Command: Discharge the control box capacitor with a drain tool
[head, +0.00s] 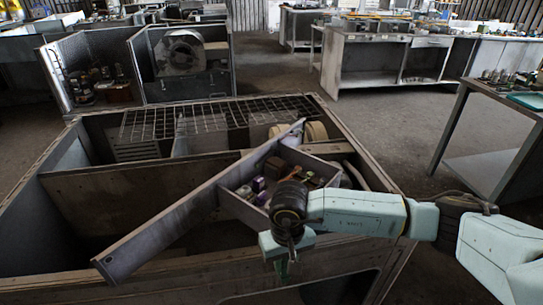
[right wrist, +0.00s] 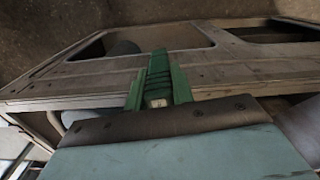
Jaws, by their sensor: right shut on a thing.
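The control box (head: 244,213) is an open compartment in the blower housing (head: 42,187), below the middle of the head view. Small purple parts (head: 259,186) and brown blocks sit in it; I cannot tell which is the capacitor. My right gripper (head: 283,266) points down just in front of the box, over the housing's near side. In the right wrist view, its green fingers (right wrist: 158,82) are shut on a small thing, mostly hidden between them. I cannot make out whether it is the drain tool. My left gripper is not in view.
A long grey rail (head: 180,212) crosses the housing diagonally beside the box. A metal grille (head: 170,121) lies at the back of the housing. A workbench (head: 395,55) stands behind, and a table (head: 490,140) stands at right. The floor between is clear.

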